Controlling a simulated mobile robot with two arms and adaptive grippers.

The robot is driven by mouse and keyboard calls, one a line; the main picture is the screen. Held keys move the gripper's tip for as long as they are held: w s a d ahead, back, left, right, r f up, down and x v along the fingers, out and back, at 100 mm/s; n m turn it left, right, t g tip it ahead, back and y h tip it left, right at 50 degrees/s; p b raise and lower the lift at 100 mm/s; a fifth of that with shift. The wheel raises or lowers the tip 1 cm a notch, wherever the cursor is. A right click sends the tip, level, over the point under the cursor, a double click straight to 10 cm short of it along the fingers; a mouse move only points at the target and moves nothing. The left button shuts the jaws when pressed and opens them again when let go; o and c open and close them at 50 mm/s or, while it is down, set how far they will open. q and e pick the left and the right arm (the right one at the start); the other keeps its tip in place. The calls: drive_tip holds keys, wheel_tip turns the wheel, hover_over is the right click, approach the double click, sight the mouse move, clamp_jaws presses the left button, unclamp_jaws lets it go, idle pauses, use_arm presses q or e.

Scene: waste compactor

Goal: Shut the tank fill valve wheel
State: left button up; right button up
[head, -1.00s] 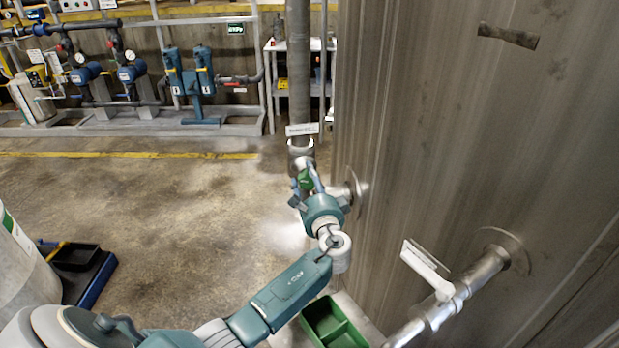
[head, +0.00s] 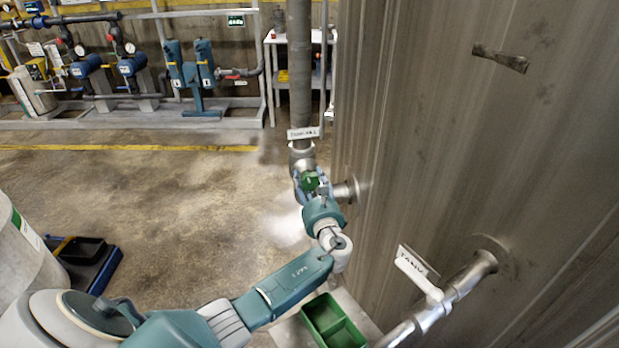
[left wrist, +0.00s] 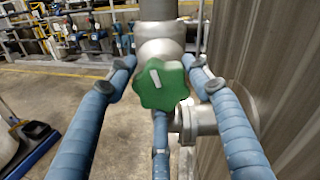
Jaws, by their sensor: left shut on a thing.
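The green lobed valve wheel (head: 311,181) sits on the grey vertical pipe beside the metal tank wall. In the left wrist view the wheel (left wrist: 160,84) faces me, with a white mark pointing to its upper left. My left gripper (head: 312,186) is at the wheel. Its blue fingers lie around the wheel's rim, two above at the sides and one below, and it is shut on the wheel. Parts of the rim are hidden behind the fingers in the head view. My right gripper is not in view.
A white label (head: 303,133) hangs on the pipe above the wheel. The tank wall (head: 430,130) stands close on the right, with a lower pipe and labelled white handle (head: 418,272). A green bin (head: 332,322) is below. Open floor (head: 170,200) lies left.

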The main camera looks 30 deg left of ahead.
use_arm(q)
drive_tip(key=shift+a+r+m+p, duration=0.3)
drive_tip(key=shift+r+m+p, duration=0.3)
drive_tip(key=shift+m, duration=0.6)
drive_tip(key=shift+w+r, duration=0.1)
drive_tip(key=shift+w, duration=0.05)
drive_tip(key=o, duration=1.1)
drive_tip(key=shift+o, duration=0.2)
drive_tip(key=shift+f, duration=0.2)
drive_tip(key=shift+d, duration=0.1)
drive_tip(key=shift+s+d+f, duration=0.2)
drive_tip(key=shift+s+d, duration=0.2)
drive_tip(key=v, duration=1.1)
drive_tip(key=shift+r, duration=0.2)
